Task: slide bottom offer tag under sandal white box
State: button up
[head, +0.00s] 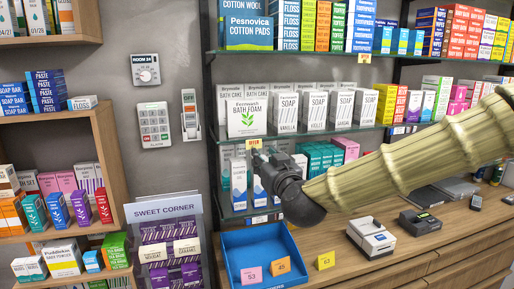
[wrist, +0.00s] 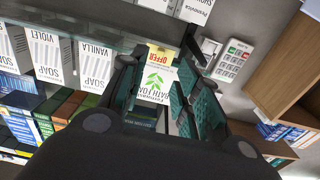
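The bottom offer tag (head: 254,144) is a small yellow tag on the front edge of the middle glass shelf, below the Bath Foam box. In the wrist view the tag (wrist: 161,53) shows upside down between and beyond my fingers. My gripper (head: 259,162) is just below and in front of it. In the wrist view my gripper (wrist: 160,75) is open, with fingers apart and nothing clearly held; contact with the tag cannot be told. The sandal white box (head: 342,108) appears to stand right of the Violet soap box, its small label hard to read.
White Vanilla (head: 288,112) and Violet (head: 315,110) soap boxes stand on the same shelf. Another yellow tag (head: 364,58) hangs on the upper shelf edge. A wooden shelf (head: 118,165) is at left.

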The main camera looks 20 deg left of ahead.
aim_at(255, 145)
jog(key=p+x, duration=0.2)
jog(key=x, duration=0.5)
jog(key=shift+a+p, duration=0.15)
jog(key=shift+p, duration=0.2)
jog(key=shift+w, duration=0.15)
grip_shut()
